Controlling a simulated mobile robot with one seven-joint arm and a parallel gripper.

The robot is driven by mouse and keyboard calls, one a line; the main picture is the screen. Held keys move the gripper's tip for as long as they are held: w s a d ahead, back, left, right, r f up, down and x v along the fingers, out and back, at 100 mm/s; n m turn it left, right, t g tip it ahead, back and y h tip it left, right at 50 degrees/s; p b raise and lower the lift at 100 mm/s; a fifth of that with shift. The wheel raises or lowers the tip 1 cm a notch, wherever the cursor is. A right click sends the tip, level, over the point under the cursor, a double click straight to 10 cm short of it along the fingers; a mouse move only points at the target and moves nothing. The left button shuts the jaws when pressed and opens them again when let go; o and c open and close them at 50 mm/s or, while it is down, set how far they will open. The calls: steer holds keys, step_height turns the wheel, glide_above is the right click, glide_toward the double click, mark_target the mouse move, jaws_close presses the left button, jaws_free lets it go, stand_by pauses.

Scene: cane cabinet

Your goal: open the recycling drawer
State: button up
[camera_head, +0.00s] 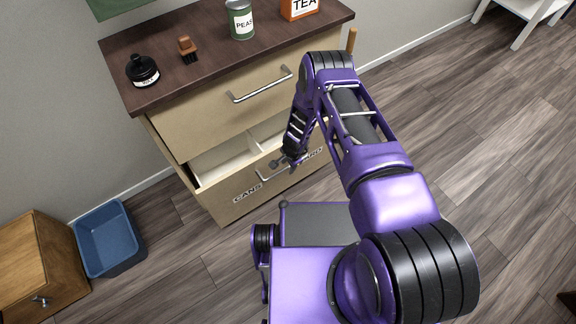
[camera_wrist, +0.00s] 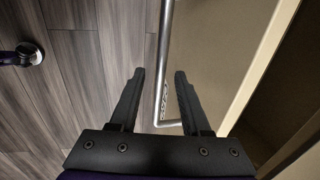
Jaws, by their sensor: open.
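The lower drawer (camera_head: 228,200) of the cabinet stands partly open, its inside showing behind the beige front. In the wrist view, my gripper (camera_wrist: 158,76) is open, with the handle bar (camera_wrist: 164,50) running between the two fingers, apart from both fingertips. The drawer front (camera_wrist: 215,65) lies to the right there.
The upper drawer (camera_head: 215,117) is shut and has its own handle (camera_head: 260,85). A black jar (camera_head: 142,70), a small brown item (camera_head: 187,48), a peas can (camera_head: 240,20) and a tea box (camera_head: 298,7) stand on top. A wooden box (camera_head: 40,265) and blue bin (camera_head: 108,240) stand left.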

steer(key=shift+f, duration=0.1)
jaws_close()
stand_by(1.4)
